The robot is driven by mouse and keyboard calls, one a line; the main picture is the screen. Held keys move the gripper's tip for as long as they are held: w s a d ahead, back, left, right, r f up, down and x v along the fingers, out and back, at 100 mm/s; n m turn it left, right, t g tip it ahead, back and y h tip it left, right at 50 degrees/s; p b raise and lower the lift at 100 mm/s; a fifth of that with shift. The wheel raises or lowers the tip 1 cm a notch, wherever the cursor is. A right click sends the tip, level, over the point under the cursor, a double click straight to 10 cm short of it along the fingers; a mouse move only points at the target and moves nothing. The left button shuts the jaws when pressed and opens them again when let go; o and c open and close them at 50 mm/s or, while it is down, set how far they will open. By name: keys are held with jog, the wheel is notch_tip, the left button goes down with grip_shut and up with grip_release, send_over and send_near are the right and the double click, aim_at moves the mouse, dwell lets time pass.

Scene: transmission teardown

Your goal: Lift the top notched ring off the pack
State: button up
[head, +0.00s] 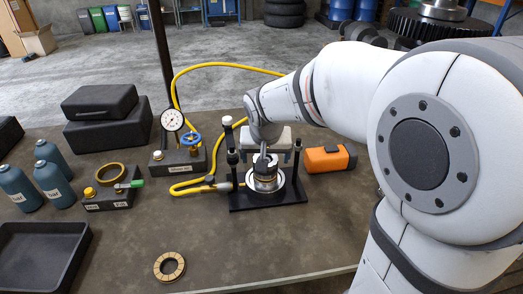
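The pack (265,173) is a short stack of metal and dark rings. It stands on a pale round seat in a black fixture (268,199) with upright posts, near the middle of the head view. The top notched ring cannot be clearly told apart from the stack at this size. My gripper (263,156) points down right over the top of the pack. Its fingers are small and partly lost against the fixture, so I cannot tell whether they are open, shut or touching the ring. A loose tan notched ring (169,266) lies flat at the table's front.
A pressure gauge (172,120) with a blue-handled valve and yellow hose stands left of the fixture. An orange-and-black tool (328,158) lies to its right. Blue bottles (52,183), a black tray (40,258) and dark cases (98,115) fill the left.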

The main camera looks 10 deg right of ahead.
jog(key=c, duration=1.2)
